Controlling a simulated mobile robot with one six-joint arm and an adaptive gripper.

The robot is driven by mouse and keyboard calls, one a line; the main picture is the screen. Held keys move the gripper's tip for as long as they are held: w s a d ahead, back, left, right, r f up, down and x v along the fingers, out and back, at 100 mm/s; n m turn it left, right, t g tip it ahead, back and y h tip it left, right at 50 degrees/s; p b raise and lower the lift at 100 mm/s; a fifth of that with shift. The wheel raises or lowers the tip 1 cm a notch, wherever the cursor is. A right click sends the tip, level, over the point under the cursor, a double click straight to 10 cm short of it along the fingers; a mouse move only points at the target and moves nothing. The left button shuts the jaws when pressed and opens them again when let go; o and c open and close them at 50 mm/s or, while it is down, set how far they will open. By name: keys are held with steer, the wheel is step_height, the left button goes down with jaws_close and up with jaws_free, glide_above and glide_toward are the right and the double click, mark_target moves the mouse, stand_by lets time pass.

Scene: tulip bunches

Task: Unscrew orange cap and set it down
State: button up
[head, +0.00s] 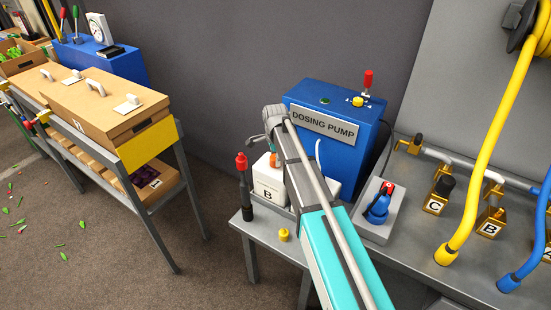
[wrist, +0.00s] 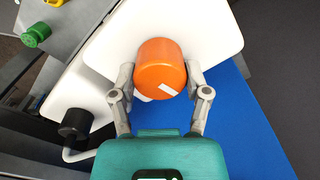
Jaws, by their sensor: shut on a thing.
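The orange cap (wrist: 160,68) sits between the two fingers of my gripper (wrist: 161,80) in the wrist view, with a finger against each side. It has a pale mark on its lower side. Under it is a white container (wrist: 222,35); whether the cap is still seated on it cannot be told. In the head view, a white container labelled B (head: 268,188) stands on the bench in front of the dosing pump, with a small orange-red spot above it. My arm hides much of that area.
The blue dosing pump (head: 338,150) stands behind. A second white container with a black cap (wrist: 75,124) is close by on the left in the wrist view, beside a green cap (wrist: 37,35). A yellow cap (head: 284,235) stands near the bench's front edge. A blue-and-red device (head: 379,205) is to the right.

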steer(key=shift+n, duration=1.6)
steer(key=n, duration=0.4)
steer(key=shift+n, duration=0.5)
steer(key=n, duration=0.3)
steer(key=shift+r, duration=0.1)
steer(key=shift+n, duration=1.1)
steer(key=shift+n, duration=0.3)
